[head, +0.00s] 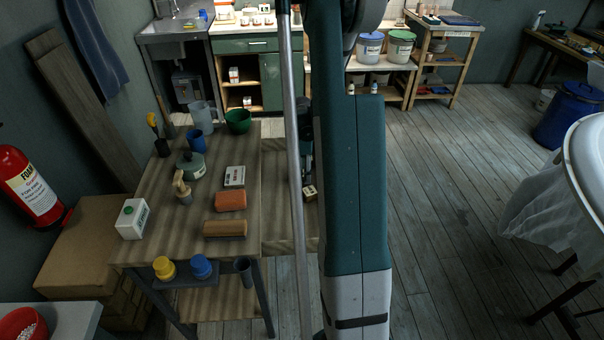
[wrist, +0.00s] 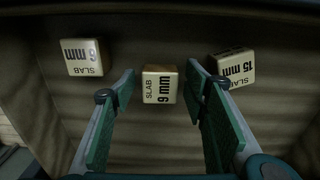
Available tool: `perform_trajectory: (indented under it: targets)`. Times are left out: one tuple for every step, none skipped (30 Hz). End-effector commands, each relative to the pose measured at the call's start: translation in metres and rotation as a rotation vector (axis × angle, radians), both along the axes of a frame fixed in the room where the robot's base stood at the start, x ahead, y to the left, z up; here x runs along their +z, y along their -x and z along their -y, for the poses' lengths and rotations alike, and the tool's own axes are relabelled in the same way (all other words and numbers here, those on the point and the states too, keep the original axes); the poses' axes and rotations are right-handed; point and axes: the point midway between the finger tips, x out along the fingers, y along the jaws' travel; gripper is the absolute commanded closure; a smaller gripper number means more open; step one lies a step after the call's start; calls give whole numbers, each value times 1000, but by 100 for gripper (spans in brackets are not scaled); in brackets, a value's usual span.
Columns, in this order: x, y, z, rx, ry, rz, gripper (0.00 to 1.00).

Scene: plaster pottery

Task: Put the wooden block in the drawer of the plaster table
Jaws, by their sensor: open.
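My gripper (wrist: 160,88) is open and points down, with green-padded fingers either side of a pale wooden block marked "SLAB 9 mm" (wrist: 160,84). A gap shows on each side of this block. A block marked 6 mm (wrist: 82,57) lies to the left, and one marked 15 mm (wrist: 233,68) lies beside the right finger. All lie on a brown wooden floor with raised edges, apparently the pulled-out drawer (head: 281,222) of the plaster table (head: 165,235). In the head view one pale block (head: 309,191) shows in it; my arm hides the rest.
Yellow (head: 164,268) and blue (head: 201,267) containers sit on the front rack.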

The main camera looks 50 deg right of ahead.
Motion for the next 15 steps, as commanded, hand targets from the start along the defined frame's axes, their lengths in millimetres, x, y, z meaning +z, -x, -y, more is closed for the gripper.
perform_trajectory:
  targets:
    - [6,0,0,0,0,0,55]
    - [9,0,0,0,0,0,55]
    - [14,0,0,0,0,0,55]
    - [18,0,0,0,0,0,55]
    - [22,0,0,0,0,0,55]
    - [28,0,0,0,0,0,55]
    - [33,0,0,0,0,0,55]
    - [38,0,0,0,0,0,55]
    - [44,0,0,0,0,0,55]
    - [49,0,0,0,0,0,55]
    - [54,0,0,0,0,0,55]
    - [61,0,0,0,0,0,55]
    - [66,0,0,0,0,0,55]
    - [71,0,0,0,0,0,55]
    - [77,0,0,0,0,0,55]
